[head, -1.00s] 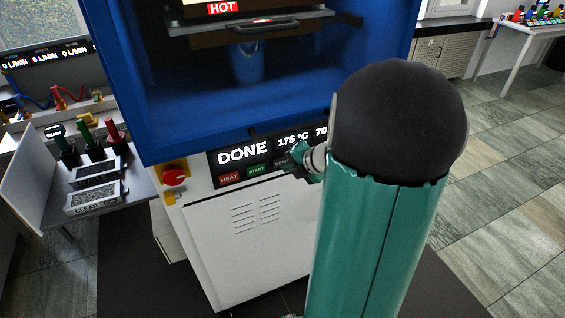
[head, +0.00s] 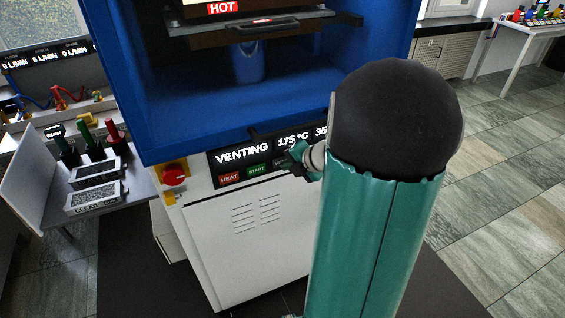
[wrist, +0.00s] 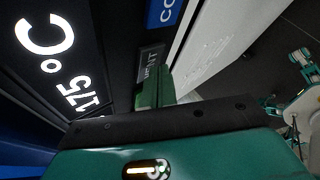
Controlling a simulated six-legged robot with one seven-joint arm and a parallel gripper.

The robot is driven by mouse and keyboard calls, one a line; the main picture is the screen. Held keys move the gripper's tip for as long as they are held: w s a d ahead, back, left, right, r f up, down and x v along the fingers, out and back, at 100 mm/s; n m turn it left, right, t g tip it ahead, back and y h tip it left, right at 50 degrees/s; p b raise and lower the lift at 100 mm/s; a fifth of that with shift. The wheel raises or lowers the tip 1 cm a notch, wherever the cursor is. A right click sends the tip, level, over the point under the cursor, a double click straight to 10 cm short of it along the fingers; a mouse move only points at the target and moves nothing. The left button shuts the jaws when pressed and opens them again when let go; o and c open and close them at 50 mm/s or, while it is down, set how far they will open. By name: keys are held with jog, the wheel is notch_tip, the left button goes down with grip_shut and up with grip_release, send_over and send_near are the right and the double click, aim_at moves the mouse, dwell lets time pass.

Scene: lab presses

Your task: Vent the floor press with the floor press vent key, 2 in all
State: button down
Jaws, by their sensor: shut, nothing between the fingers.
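The floor press (head: 262,225) has a blue upper housing and a white lower cabinet. Its black display (head: 241,154) reads VENTING and 175 °C, with a number starting 35 partly hidden by my arm. The dark vent key (wrist: 150,66) shows in the wrist view, its lettering partly covered by my fingers. In the head view my gripper mostly hides this key.
A red HEAT key (head: 229,179) and green START key (head: 257,170) sit left of my gripper. A red knob (head: 174,177) is at the cabinet's corner. A hot platen (head: 265,28) stands inside the press. A side table (head: 125,205) is at left.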

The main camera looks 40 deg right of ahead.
dwell(0.4)
jog(key=shift+s+a, duration=0.25)
jog(key=shift+s, duration=0.45)
jog(key=shift+s, duration=0.1)
jog(key=s, duration=0.2)
jog(key=s+a, duration=0.1)
jog(key=s, duration=0.1)
jog(key=shift+s+a, duration=0.15)
jog(key=shift+s, duration=0.2)
dwell(0.7)
